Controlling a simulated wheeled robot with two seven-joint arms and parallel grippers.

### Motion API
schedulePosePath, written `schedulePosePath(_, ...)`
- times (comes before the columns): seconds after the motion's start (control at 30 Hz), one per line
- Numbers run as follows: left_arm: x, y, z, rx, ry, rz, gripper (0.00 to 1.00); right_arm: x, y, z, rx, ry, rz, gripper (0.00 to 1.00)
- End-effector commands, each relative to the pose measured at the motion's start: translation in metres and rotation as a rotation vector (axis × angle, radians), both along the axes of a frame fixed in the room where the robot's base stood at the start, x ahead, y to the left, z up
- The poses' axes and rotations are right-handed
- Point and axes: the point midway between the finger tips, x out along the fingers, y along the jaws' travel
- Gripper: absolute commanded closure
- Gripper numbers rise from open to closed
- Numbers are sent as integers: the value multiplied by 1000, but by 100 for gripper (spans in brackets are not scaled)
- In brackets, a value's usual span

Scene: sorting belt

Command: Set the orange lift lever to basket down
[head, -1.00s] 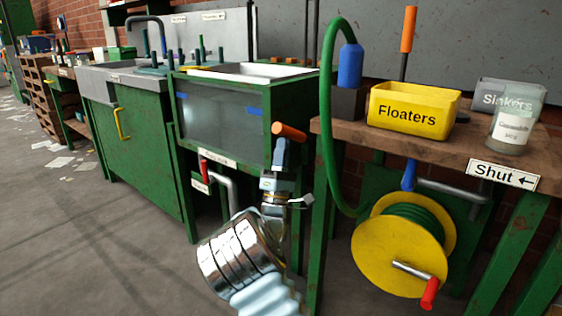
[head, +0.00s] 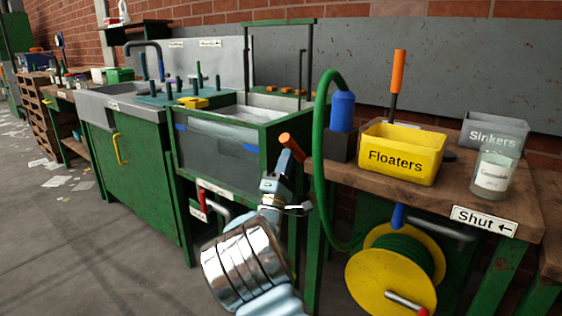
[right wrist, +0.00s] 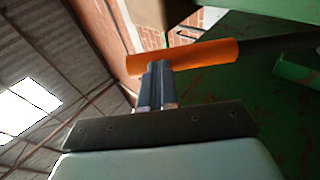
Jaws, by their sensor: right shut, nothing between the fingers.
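The orange lift lever (head: 291,147) has a cylindrical orange grip at the right front corner of the green glass-fronted tank (head: 220,152). In the right wrist view the orange grip (right wrist: 195,56) lies crosswise at the fingertips, its shaft running right toward a green panel. My right gripper (head: 285,160) is shut and empty, with its fingers just under the orange grip. They seem to touch it, but contact is not certain. The shut fingers also show in the right wrist view (right wrist: 155,85). A green frame (head: 280,22) stands above the tank. My left gripper is not in view.

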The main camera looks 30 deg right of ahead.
Motion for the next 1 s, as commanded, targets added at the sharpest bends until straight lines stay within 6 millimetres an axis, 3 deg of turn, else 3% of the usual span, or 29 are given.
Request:
schedulePosePath(0.03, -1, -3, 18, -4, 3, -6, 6, 1, -5, 18, 25, 7, -1, 100)
schedulePosePath(0.33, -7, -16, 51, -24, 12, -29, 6, 10, -25, 38, 150, 59, -1, 100)
schedulePosePath(1.0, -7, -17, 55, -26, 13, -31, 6, 12, -32, 38, 183, 74, -1, 100)
